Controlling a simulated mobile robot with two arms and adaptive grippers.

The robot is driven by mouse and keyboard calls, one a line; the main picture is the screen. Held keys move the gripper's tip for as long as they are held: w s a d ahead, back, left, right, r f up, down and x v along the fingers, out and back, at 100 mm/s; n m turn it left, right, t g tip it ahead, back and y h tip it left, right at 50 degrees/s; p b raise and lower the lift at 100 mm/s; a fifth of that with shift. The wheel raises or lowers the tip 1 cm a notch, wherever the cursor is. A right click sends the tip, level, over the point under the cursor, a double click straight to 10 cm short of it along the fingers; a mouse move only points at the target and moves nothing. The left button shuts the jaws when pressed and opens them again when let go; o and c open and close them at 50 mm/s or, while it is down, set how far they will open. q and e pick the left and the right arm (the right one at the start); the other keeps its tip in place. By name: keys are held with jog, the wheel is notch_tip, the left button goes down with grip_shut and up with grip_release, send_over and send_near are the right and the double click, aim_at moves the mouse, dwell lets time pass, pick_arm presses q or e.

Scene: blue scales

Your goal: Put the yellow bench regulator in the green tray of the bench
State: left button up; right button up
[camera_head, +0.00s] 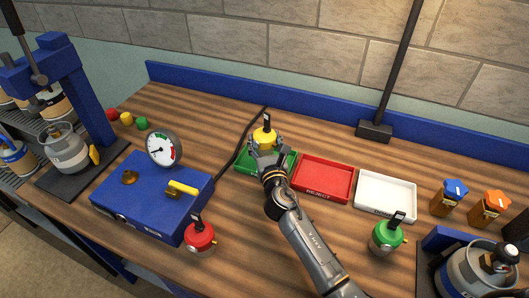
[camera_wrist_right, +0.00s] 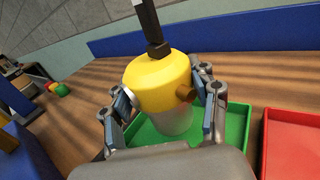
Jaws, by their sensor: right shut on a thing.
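The yellow bench regulator (camera_head: 264,137) has a yellow cap, a grey lower body and a black upright stem. In the right wrist view the regulator (camera_wrist_right: 160,84) stands upright between the fingers of my right gripper (camera_wrist_right: 166,112), which is shut on it. The green tray (camera_head: 246,164) is at the left of a row of three trays. The regulator is over the green tray (camera_wrist_right: 236,140); I cannot tell whether its base touches the tray floor. My right gripper (camera_head: 266,152) hides part of the tray in the head view. My left gripper is not in view.
A red tray (camera_head: 323,180) and a white tray (camera_head: 385,196) stand to the right. A red regulator (camera_head: 200,237) and a green regulator (camera_head: 387,239) stand nearer. A blue box with a gauge (camera_head: 152,195) is at left, and a black lamp base (camera_head: 374,131) is behind.

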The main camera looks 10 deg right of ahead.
aim_at(266, 154)
jog(key=shift+w+f, duration=0.45)
jog(key=shift+f, duration=0.05)
jog(key=shift+w+d+f+b, duration=0.1)
jog(key=shift+w+f+b, duration=0.05)
jog(key=shift+f+b, duration=0.65)
jog(key=shift+w+f+b, duration=0.15)
jog(key=shift+f+b, duration=0.35)
jog(key=shift+f, duration=0.45)
jog(key=shift+f, duration=0.2)
jog(key=o, duration=1.5)
jog(key=shift+c, duration=0.2)
jog(key=shift+s, duration=0.1)
jog(key=shift+r, duration=0.1)
